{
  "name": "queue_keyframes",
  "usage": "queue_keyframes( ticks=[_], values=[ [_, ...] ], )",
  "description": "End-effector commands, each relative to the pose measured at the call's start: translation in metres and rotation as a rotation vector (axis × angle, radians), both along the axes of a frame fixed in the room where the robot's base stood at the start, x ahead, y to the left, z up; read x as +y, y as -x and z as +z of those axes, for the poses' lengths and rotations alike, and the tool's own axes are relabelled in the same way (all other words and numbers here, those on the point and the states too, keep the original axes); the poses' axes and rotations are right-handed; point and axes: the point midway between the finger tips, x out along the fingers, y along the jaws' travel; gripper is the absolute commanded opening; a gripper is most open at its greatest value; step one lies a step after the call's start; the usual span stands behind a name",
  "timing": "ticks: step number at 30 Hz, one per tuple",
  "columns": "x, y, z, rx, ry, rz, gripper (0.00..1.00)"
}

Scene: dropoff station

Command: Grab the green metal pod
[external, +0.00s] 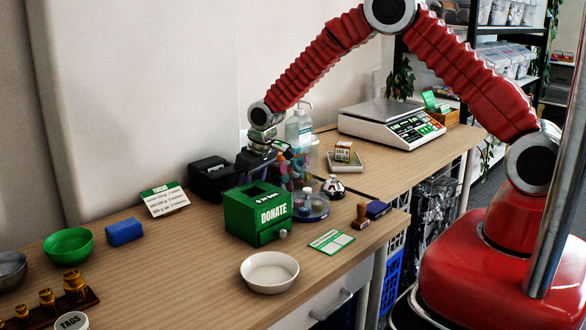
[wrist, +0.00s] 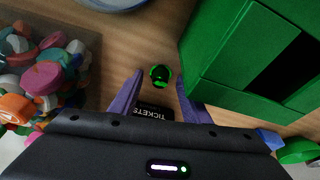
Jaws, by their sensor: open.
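The green metal pod (wrist: 160,75), small, round and shiny with dark reflections, sits on the wooden table in the wrist view. My gripper (wrist: 159,86) is open, with one purple finger on each side just short of the pod; I cannot tell how high the fingers are above the table. In the external view my gripper (external: 262,164) hangs low behind the green donate box (external: 258,213), which hides the fingertips. The pod does not show there.
The donate box is close on the right in the wrist view (wrist: 225,60). A clear bin of coloured caps (wrist: 85,25) is close on the left. A black device (external: 213,178) marked TICKETS (wrist: 153,113) is also near. A blue block (external: 124,232) and green bowl (external: 68,245) stand farther left.

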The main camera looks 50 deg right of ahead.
Motion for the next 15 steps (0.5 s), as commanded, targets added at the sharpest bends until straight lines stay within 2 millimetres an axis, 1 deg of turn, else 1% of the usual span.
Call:
queue_keyframes(
  ticks=[9, 15],
  values=[
    [0.0000, 0.0002, 0.0003, 0.000, 0.000, 0.000, 0.43],
    [0.0000, 0.0001, 0.0003, 0.000, 0.000, 0.000, 0.30]
  ],
)
